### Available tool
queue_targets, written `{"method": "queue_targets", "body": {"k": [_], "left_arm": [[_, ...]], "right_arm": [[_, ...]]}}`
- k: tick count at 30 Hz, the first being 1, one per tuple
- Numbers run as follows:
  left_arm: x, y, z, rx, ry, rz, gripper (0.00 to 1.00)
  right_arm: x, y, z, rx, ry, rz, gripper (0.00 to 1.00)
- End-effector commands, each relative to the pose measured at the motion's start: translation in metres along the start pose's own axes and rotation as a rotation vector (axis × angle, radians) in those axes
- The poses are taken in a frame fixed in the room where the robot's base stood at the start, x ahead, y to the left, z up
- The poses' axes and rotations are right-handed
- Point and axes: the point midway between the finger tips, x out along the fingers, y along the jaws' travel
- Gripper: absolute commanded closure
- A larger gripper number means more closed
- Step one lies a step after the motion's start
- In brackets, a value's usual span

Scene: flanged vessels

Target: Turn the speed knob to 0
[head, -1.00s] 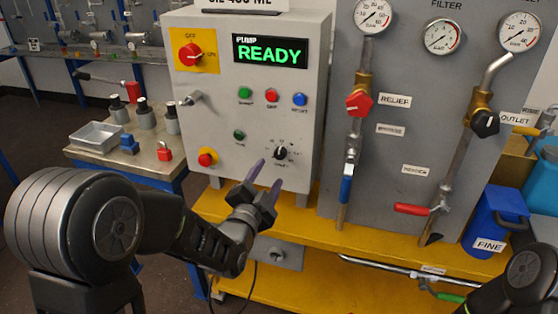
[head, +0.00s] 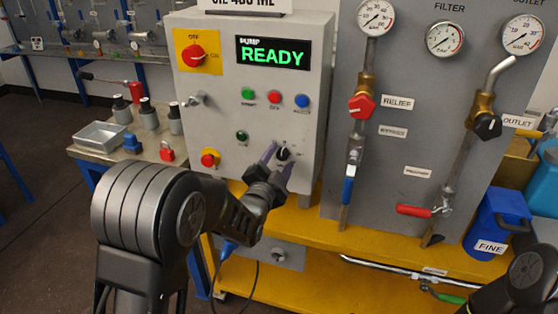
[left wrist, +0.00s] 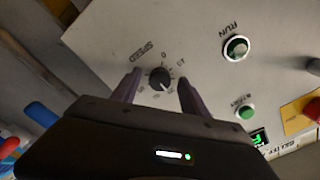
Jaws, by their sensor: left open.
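The black speed knob (head: 283,153) sits low on the right of the grey pump control box (head: 222,110). In the left wrist view the knob (left wrist: 160,78) has a white pointer line and a printed scale, with the word SPEED and a 0 beside it. My left gripper (head: 276,158) is open, its two purple fingers on either side of the knob in the head view. In the left wrist view the fingers of my left gripper (left wrist: 158,88) also flank the knob; I cannot tell whether they touch it. My right gripper is not in view.
Near the knob are the green run button (head: 242,136), a red emergency button (head: 210,158) and coloured buttons above. A red main switch (head: 193,56) is at upper left. The relief valve (head: 361,105) and pipes stand to the right. The yellow bench (head: 400,240) lies below.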

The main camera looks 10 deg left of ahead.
Motion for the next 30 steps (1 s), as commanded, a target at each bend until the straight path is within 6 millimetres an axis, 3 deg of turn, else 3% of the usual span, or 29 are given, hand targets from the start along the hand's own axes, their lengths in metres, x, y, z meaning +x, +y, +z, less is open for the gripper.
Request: {"method": "queue_targets", "body": {"k": [4, 22, 30], "left_arm": [[-0.0002, 0.0000, 0.0000, 0.000, 0.000, 0.000, 0.49], [-0.0005, 0.0001, -0.0001, 0.000, 0.000, 0.000, 0.99], [-0.0005, 0.0005, 0.0001, -0.002, 0.000, 0.000, 1.00]], "right_arm": [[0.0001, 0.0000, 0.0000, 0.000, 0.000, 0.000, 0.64], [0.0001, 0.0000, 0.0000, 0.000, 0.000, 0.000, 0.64], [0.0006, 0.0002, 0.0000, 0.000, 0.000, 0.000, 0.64]]}}
